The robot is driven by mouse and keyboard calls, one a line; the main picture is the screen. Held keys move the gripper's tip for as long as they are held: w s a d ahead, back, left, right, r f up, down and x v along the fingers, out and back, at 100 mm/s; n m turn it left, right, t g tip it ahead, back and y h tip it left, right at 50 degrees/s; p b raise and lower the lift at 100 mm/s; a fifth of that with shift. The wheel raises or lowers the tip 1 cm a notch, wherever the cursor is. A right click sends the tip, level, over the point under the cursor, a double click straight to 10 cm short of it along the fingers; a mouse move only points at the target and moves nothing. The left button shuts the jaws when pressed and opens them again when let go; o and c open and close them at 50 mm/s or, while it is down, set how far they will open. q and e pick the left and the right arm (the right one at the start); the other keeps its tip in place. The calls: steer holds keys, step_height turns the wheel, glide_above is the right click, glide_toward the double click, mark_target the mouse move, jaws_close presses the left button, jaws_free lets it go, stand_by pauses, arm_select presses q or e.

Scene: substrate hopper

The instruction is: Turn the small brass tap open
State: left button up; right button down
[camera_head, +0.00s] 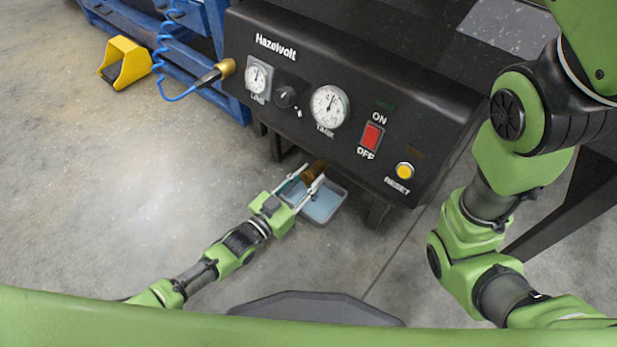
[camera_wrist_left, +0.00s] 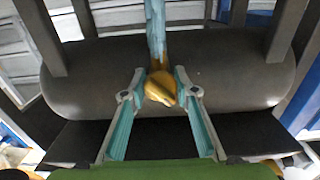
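The small brass tap (camera_wrist_left: 160,88) shows in the left wrist view below a teal pipe (camera_wrist_left: 156,28) on the dark tank's underside. It also shows as a brownish shape in the head view (camera_head: 314,171), under the front of the black machine. My left gripper (camera_head: 313,176) reaches under the machine's front edge. In the left wrist view its fingers (camera_wrist_left: 160,78) are apart, one on each side of the tap, with narrow gaps visible. The tap's far side is hidden. My right arm rises at the right of the head view; its gripper is out of view.
A grey tray (camera_head: 334,211) with a bluish inside lies below the tap. The black machine's panel (camera_head: 300,118) has gauges, a red switch (camera_head: 371,137) and a yellow button (camera_head: 404,170). A yellow pedal (camera_head: 125,63) stands at upper left. Open floor lies at left.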

arm_select(q)
steer(key=shift+n, duration=0.7)
steer(key=o, duration=1.1)
steer(key=v, duration=1.2)
